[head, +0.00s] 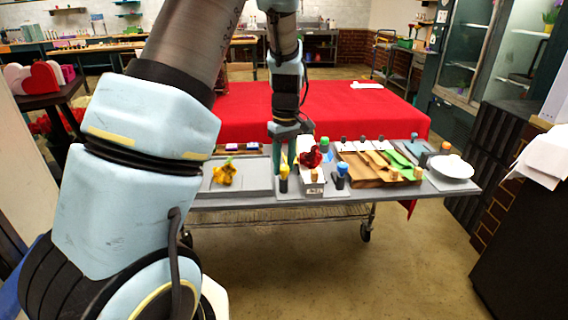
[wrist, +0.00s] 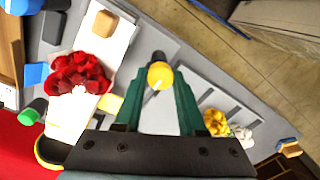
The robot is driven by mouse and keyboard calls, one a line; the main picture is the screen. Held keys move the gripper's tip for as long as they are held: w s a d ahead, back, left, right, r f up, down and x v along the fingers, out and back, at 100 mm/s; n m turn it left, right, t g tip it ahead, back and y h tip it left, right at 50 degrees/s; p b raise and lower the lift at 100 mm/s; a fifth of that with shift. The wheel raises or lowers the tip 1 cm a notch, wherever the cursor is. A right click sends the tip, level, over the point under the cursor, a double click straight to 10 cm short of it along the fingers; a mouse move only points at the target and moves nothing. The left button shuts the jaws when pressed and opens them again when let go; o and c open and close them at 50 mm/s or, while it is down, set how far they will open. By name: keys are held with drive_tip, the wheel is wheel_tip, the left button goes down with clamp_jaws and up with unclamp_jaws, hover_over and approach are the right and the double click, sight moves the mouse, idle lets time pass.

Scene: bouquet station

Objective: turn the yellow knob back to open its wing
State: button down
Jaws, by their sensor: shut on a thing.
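The yellow knob (wrist: 160,75) stands on a dark post on the grey table between my gripper's two green fingers, in the wrist view. My gripper (wrist: 159,92) is shut on it. In the head view the yellow knob (head: 284,170) shows below my gripper (head: 289,150), just left of the red bouquet. The red roses (wrist: 78,76) lie in a white wrap (wrist: 68,118) left of the knob. A small yellow piece (wrist: 108,103) sits at the wrap's edge by my left finger. I cannot tell which part is the yellow knob's wing.
The blue knob (head: 342,169) stands right of the bouquet (head: 311,158). Yellow flowers (head: 224,172) lie on a grey tray (head: 255,186) at the left. Brown and green sheets (head: 372,164) and a white plate (head: 449,166) are at the right. A red-covered table (head: 350,105) stands behind.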

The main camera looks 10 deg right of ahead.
sight(285, 166)
drive_tip(key=c, duration=0.5)
unclamp_jaws()
wheel_tip(285, 166, up, 11)
drive_tip(key=b, duration=0.2)
drive_tip(key=shift+d, duration=0.15)
drive_tip(key=shift+w+f, duration=0.1)
